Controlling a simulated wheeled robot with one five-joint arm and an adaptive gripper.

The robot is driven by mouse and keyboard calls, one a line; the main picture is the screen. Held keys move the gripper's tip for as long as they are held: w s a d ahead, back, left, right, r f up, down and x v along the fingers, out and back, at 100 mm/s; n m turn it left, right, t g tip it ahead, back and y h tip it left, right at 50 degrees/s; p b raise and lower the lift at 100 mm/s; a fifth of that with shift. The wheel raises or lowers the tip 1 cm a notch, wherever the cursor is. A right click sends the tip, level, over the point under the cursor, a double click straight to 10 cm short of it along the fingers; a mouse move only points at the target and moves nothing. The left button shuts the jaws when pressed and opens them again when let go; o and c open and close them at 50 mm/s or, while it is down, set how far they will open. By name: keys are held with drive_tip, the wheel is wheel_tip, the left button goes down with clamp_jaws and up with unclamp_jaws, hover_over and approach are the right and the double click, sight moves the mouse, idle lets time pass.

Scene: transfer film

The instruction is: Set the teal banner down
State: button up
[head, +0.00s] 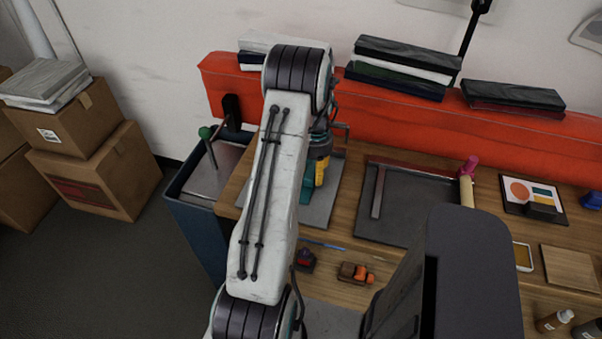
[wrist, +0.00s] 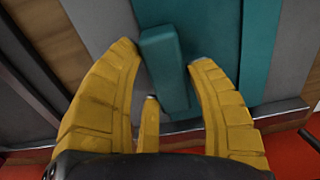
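A flat teal banner (wrist: 213,28) shows in the wrist view, with a raised teal bar (wrist: 165,65) at its left side. My gripper (wrist: 163,56) has its yellow fingers spread on both sides of the bar. A narrow gap shows beside the bar on the right, and I cannot make out firm contact. Grey surface shows to both sides of the banner. In the head view my gripper (head: 320,172) is low over a grey mat (head: 317,212) on the bench's left part.
The wooden bench (head: 341,240) holds a dark tray (head: 405,220) with a squeegee-like bar, right of my gripper. A small orange toy truck (head: 354,272) is near the front. A red ledge (head: 395,103) with stacked boards runs behind. A blue bin (head: 190,210) stands left.

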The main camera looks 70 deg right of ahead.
drive_tip(key=c, duration=0.7)
drive_tip(key=shift+r, duration=0.1)
drive_tip(key=shift+c, duration=0.3)
